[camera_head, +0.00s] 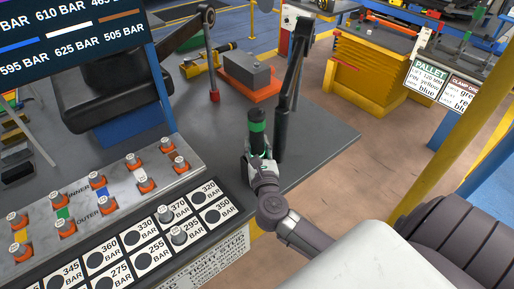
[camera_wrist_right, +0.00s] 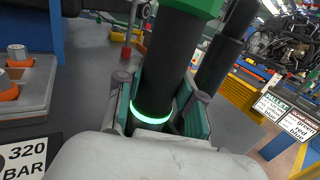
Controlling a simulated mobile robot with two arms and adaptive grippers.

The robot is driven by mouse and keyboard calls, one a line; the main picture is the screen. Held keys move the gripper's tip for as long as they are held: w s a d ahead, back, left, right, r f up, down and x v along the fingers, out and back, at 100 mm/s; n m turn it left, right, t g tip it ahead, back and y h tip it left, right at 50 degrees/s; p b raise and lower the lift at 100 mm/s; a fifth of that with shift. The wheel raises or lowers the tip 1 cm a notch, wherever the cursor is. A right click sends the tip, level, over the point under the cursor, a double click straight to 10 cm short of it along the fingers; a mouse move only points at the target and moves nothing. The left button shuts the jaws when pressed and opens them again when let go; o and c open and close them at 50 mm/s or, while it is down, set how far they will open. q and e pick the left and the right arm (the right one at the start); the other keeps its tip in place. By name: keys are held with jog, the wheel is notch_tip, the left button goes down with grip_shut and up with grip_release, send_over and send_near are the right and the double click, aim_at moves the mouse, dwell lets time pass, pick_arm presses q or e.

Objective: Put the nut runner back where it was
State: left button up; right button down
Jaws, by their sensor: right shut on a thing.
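The nut runner (camera_head: 257,125) is an upright black cylinder with a green band, near the right end of the grey bench (camera_head: 325,130). My right gripper (camera_head: 259,150) is shut around its lower part. In the right wrist view the nut runner (camera_wrist_right: 170,65) stands between the two fingers, with a lit green ring low on it and a green section at the top. Its lower end is hidden behind the gripper, so I cannot tell whether it touches the bench. My left gripper is not in view.
A black post with a bent arm (camera_head: 284,115) stands just right of the nut runner. A panel with BAR-labelled round spots (camera_head: 150,262) and a rack of orange holders (camera_head: 95,190) lie left. An orange block with a grey top (camera_head: 250,88) sits behind. Bench right of the post is clear.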

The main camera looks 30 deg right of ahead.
jog(key=shift+f, duration=0.3)
jog(key=c, duration=1.2)
grip_release()
jog(key=shift+f, duration=0.3)
jog(key=o, duration=0.5)
jog(key=shift+r, duration=0.1)
jog(key=shift+r, duration=0.2)
jog(key=b+v, duration=0.3)
jog(key=v, duration=0.9)
jog(key=shift+f, duration=0.1)
